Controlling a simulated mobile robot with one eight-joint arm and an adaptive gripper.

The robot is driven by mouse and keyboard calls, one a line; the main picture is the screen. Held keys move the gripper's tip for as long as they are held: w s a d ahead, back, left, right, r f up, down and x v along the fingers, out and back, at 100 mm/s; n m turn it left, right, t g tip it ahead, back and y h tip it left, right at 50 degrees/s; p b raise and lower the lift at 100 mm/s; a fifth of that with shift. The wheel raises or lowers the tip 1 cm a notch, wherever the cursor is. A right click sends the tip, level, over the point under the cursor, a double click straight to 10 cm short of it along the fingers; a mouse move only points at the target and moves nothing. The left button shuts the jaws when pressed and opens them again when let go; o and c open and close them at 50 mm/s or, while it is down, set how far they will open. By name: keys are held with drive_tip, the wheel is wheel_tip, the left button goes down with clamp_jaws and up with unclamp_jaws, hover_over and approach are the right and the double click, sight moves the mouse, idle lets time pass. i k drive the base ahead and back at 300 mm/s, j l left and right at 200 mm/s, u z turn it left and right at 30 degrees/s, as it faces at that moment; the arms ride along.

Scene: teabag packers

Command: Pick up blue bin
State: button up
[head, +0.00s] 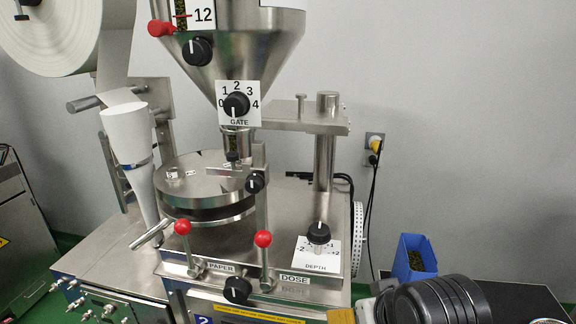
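The blue bin (412,243) is at the lower right in the head view, just right of the steel packing machine. It is open at the top, and dark grainy material shows inside it. A dark ribbed part of my arm rises in front of it from the bottom edge and covers its lower right. My gripper's fingers cannot be made out in this view. I cannot tell whether anything touches the bin.
The steel machine (285,283) fills the middle, with a funnel hopper (245,50), red-knobbed levers and a depth dial (319,233). A paper roll (50,35) hangs at the upper left. A yellow plug and cable (375,146) are on the wall behind. A dark surface (525,298) lies right of my arm.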

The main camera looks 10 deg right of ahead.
sight(415, 258)
drive_tip(key=z, duration=0.8)
drive_tip(key=u, duration=1.35)
drive_tip(key=z, duration=1.35)
drive_tip(key=k+j, duration=0.1)
drive_tip(key=j, duration=0.3)
drive_tip(key=k+j+u, duration=0.1)
drive_tip(key=j, duration=0.25)
